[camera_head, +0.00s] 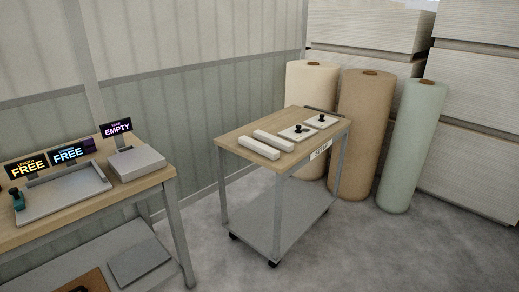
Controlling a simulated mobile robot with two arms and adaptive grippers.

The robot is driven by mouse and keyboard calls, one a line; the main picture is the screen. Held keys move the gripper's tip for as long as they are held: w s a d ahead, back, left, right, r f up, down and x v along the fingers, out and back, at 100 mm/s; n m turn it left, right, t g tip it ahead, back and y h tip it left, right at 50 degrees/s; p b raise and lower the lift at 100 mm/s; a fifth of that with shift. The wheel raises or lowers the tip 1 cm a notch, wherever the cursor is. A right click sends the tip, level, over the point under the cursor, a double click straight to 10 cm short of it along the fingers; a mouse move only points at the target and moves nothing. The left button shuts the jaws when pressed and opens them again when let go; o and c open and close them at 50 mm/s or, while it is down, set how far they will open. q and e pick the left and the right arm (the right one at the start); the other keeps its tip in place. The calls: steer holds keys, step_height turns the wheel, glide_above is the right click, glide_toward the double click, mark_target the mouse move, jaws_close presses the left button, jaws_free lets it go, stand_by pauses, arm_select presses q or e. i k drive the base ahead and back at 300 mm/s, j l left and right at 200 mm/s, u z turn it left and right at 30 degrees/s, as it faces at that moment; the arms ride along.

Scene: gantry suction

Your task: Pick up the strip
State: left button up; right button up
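Two long white bars lie side by side on the wooden top of a wheeled cart in the middle of the view. One bar (252,147) is nearer the left edge of the top, and the other bar (273,140) is just behind it to the right. Either could be the strip; I cannot tell which. Two pale square plates with black knobs, one nearer (290,136) and one farther (314,122), lie beyond the bars on the same top. Neither of my grippers shows in this view.
The cart (238,132) has a lower shelf and casters. A workbench (90,208) at left holds a grey tray (66,204), a grey box (136,163) and signs reading FREE and EMPTY. Upright rolls (360,135) stand behind the cart. Floor in front is clear.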

mark_target(268, 151)
steer(key=i+l+u, duration=0.15)
steer(key=u, duration=0.65)
steer(key=i+l+u, duration=0.25)
steer(key=l, duration=0.25)
steer(key=i+l+u, duration=0.25)
steer(key=l, duration=0.25)
steer(key=l+u, duration=0.25)
steer(key=l, duration=0.25)
steer(key=i+l+u, duration=0.1)
steer(key=l+u, duration=0.15)
steer(key=l, duration=0.35)
